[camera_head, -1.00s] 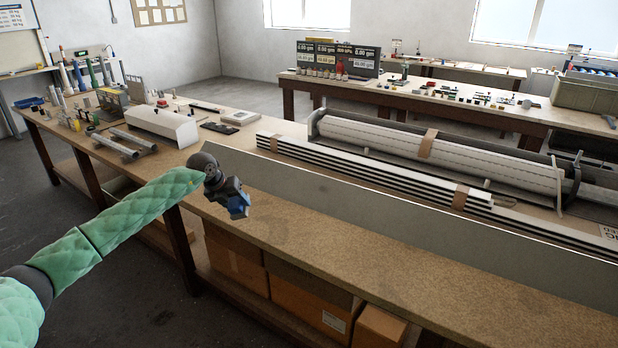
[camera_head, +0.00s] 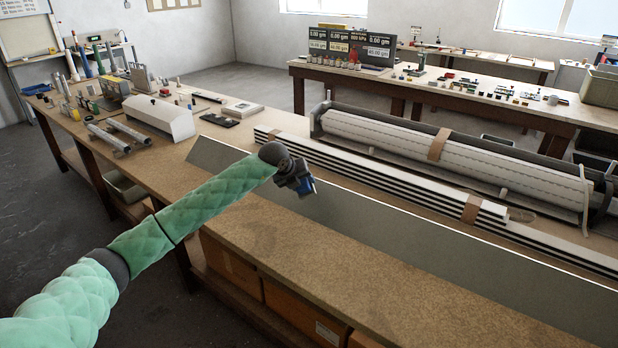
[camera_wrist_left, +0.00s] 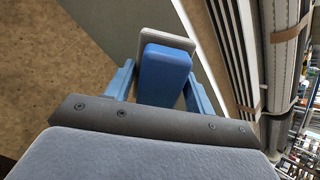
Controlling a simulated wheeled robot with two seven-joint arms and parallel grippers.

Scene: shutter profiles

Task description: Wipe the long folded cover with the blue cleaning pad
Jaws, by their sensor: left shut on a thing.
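The long folded cover (camera_head: 400,244) is a grey, angled sheet lying lengthwise on the bench, with a thin bright far edge. It also shows in the left wrist view (camera_wrist_left: 115,22). My left gripper (camera_head: 304,190) is over the left part of the cover. It is shut on the blue cleaning pad (camera_wrist_left: 165,75), a blue block with a pale beige layer at its far end. In the wrist view a finger stands on each side of the pad. The pad's far end overlaps the cover; I cannot tell whether they touch. My right gripper is not in view.
Banded striped slats (camera_head: 385,178) lie just behind the cover. Behind them a white roller (camera_head: 480,165) sits in a dark housing. A white box-like cover (camera_head: 160,118) and metal tubes (camera_head: 108,138) are at the left. The bench front strip (camera_head: 300,258) is clear.

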